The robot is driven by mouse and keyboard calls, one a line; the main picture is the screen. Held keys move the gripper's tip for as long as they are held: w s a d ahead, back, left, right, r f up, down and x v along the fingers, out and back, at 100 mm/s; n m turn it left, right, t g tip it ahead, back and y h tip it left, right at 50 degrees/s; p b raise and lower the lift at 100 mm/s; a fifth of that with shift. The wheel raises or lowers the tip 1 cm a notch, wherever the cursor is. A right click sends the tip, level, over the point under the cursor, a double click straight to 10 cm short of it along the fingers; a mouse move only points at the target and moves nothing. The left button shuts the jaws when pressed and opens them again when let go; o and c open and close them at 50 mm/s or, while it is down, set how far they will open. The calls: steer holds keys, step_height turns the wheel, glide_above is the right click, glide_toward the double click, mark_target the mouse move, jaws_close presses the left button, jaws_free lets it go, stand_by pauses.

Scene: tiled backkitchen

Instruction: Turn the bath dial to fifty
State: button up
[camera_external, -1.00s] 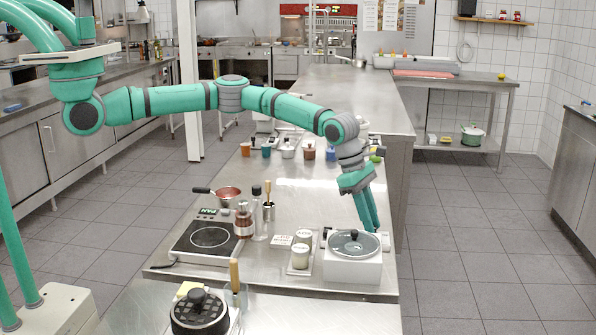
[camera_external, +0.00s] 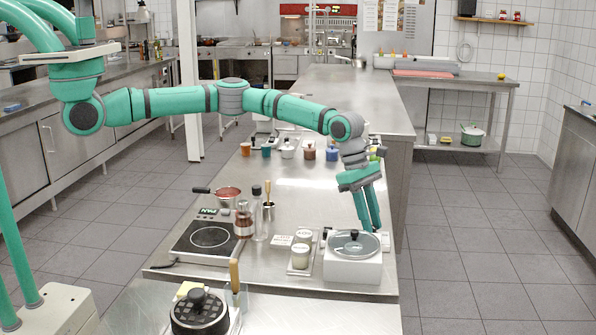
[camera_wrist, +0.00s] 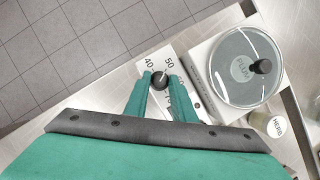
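The bath is a white box with a round glass lid and black lid knob (camera_external: 354,244), at the right end of the near counter; its lid also fills the upper right of the wrist view (camera_wrist: 242,65). The bath dial is a dark round knob (camera_wrist: 159,78) on a white plate beside the bath. Printed numbers 40 and 50 show beyond the knob; those to the right are partly covered. My gripper (camera_wrist: 159,86) has its fingers on both sides of the knob, apparently touching it. The knob's pointer is too small to read exactly. In the external view my gripper (camera_external: 371,227) points down behind the bath, which hides the dial.
Labelled jars (camera_external: 301,253) stand left of the bath; one lid also shows in the wrist view (camera_wrist: 275,126). The counter's edge and tiled floor lie right of the bath.

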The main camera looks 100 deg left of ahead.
steer(key=shift+o, duration=1.2)
steer(key=v, duration=1)
steer(key=shift+s+r, duration=0.2)
steer(key=shift+r, duration=0.15)
